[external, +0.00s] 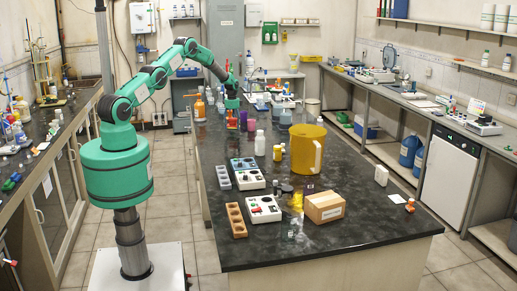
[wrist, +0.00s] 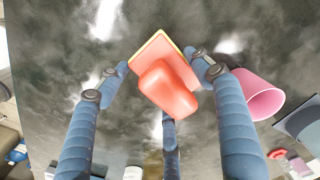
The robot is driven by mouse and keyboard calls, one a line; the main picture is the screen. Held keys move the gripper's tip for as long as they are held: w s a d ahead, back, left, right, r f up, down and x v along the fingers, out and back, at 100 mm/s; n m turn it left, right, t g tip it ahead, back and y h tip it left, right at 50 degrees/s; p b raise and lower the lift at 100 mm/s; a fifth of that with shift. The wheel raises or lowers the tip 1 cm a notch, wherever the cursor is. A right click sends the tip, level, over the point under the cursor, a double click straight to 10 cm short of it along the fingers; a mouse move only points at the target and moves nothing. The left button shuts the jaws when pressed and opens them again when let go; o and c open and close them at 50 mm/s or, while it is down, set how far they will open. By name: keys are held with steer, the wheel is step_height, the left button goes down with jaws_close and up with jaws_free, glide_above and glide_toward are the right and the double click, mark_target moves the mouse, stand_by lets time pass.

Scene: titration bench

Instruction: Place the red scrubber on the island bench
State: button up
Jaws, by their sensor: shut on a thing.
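The red scrubber (wrist: 168,88) shows in the wrist view as a soft red block with a flat, pale-edged pad. The blue-grey fingers of my gripper (wrist: 155,73) stand around it, with the scrubber held between them. The dark marbled top of the island bench (wrist: 50,50) lies beneath; the gap between scrubber and bench is hard to judge.
A pink cup (wrist: 258,94) is close to the right finger in the wrist view. An orange bottle (external: 199,108) and a white bottle (external: 260,143) stand nearby on the bench. A yellow jug (external: 306,150) and cardboard box (external: 324,207) stand nearer the camera.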

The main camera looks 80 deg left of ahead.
mark_target(233, 126)
stand_by(0.4)
steer(key=shift+f, duration=1.75)
steer(key=shift+f, duration=0.15)
steer(key=o, duration=1.2)
steer(key=shift+c, duration=0.2)
step_height(233, 126, up, 12)
steer(key=shift+r, duration=0.2)
steer(key=shift+w, duration=0.1)
